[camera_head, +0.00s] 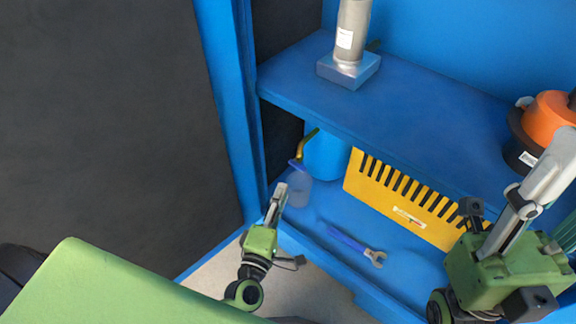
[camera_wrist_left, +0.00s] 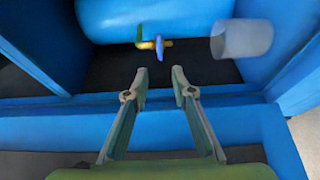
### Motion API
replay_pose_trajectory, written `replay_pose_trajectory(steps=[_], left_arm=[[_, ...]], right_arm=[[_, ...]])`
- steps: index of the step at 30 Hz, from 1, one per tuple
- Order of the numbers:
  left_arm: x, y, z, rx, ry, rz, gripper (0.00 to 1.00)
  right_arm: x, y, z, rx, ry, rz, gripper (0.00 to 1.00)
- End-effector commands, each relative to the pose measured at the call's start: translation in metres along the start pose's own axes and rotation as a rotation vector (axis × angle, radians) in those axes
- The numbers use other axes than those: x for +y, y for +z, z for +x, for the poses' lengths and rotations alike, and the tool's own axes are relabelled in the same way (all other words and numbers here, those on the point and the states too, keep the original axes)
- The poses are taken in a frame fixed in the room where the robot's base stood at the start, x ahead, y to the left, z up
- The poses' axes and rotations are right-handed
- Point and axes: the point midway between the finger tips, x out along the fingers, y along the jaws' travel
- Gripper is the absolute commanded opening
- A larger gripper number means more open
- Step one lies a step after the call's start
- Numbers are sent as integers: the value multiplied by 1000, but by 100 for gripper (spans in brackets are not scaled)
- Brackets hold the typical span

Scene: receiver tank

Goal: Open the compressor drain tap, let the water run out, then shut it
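The blue compressor tank (camera_head: 327,156) sits under the shelf and also fills the top of the left wrist view (camera_wrist_left: 150,15). A brass drain pipe (camera_head: 306,145) comes from it, with a small blue tap handle (camera_wrist_left: 159,47) standing across the brass in the left wrist view. No water stream shows. A translucent cup (camera_head: 299,190) stands by the tap; in the left wrist view the cup (camera_wrist_left: 241,39) is to the right of it. My left gripper (camera_wrist_left: 160,76) is open and empty, short of the tap. My right gripper (camera_head: 548,165) is at the right; its fingers' opening is unclear.
A yellow slotted panel (camera_head: 400,200) stands right of the tank. A blue-handled wrench (camera_head: 350,241) lies on the lower floor. The blue shelf (camera_head: 420,115) overhangs the tank, carrying a grey cylinder (camera_head: 350,35) and an orange-black object (camera_head: 545,122). A blue post (camera_head: 228,90) stands at the left.

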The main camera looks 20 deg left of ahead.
Motion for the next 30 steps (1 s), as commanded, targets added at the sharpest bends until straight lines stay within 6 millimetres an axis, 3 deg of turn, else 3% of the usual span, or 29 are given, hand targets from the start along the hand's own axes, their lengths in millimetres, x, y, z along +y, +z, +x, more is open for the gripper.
replay_pose_trajectory(steps=[9, 15, 27, 28, 30], left_arm=[[-1, -1, 70, 2, 3, -4, 24], [-1, -1, 95, 2, 1, -4, 24], [0, -1, 103, 1, 0, -2, 24], [0, -1, 103, 1, 0, -2, 21], [0, -1, 103, 1, 0, -2, 3]], right_arm=[[-1, 1, 3, 39, -17, -5, 40], [-2, 3, 6, 50, -26, -7, 40], [-1, 1, 12, 67, -20, -8, 40], [-1, 1, 12, 67, -20, -8, 40], [-1, 1, 12, 67, -20, -8, 40]])
